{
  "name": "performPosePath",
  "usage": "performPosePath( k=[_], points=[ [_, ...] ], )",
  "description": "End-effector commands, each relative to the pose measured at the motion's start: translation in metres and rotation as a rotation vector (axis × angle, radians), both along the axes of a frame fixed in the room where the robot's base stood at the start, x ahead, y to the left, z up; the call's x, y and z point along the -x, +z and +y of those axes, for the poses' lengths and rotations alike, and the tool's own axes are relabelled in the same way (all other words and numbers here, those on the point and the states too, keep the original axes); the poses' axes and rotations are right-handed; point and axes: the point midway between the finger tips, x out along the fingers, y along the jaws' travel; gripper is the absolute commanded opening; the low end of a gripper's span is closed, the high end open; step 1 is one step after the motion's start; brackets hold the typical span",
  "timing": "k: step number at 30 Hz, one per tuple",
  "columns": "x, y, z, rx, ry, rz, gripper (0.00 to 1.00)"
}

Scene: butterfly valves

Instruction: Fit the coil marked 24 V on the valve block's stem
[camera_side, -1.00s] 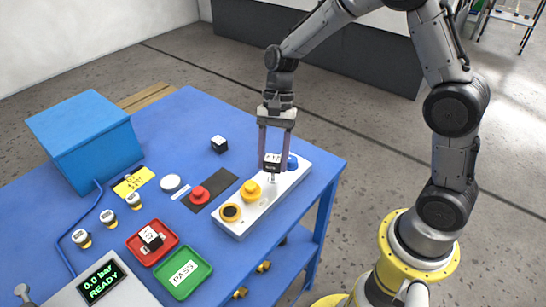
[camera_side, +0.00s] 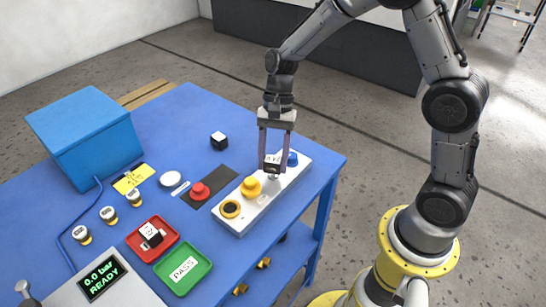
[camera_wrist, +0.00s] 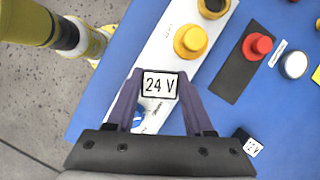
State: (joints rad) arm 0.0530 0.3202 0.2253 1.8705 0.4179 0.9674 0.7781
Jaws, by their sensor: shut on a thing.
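The coil marked 24 V (camera_wrist: 159,85) is a small black block with a white label. My gripper (camera_side: 273,165) is shut on it, with a finger on either side. In the side view the coil (camera_side: 272,160) is above the white valve block (camera_side: 240,220), over a short metal stem (camera_side: 272,177). The coil's underside and the stem's top are close; I cannot tell if they touch. In the wrist view the coil hides the stem. The valve block (camera_wrist: 172,70) also bears a yellow knob (camera_side: 251,187), a black-and-yellow part (camera_side: 230,209) and a blue part (camera_side: 292,159).
Another black coil (camera_side: 218,140) stands on the blue table behind the block. A red tray (camera_side: 141,252) holds a further coil (camera_side: 151,233); a green PASS tray (camera_side: 193,282) is beside it. A red button (camera_side: 200,191) is near the block. A blue box (camera_side: 85,140) is at back left.

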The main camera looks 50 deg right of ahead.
Motion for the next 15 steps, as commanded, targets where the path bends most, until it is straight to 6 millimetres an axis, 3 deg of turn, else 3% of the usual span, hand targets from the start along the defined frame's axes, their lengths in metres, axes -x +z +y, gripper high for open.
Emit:
performPosePath(
  k=[15],
  points=[
    [0.0000, -0.0039, 0.0001, 0.000, 0.000, 0.001, 0.00]
  ],
)
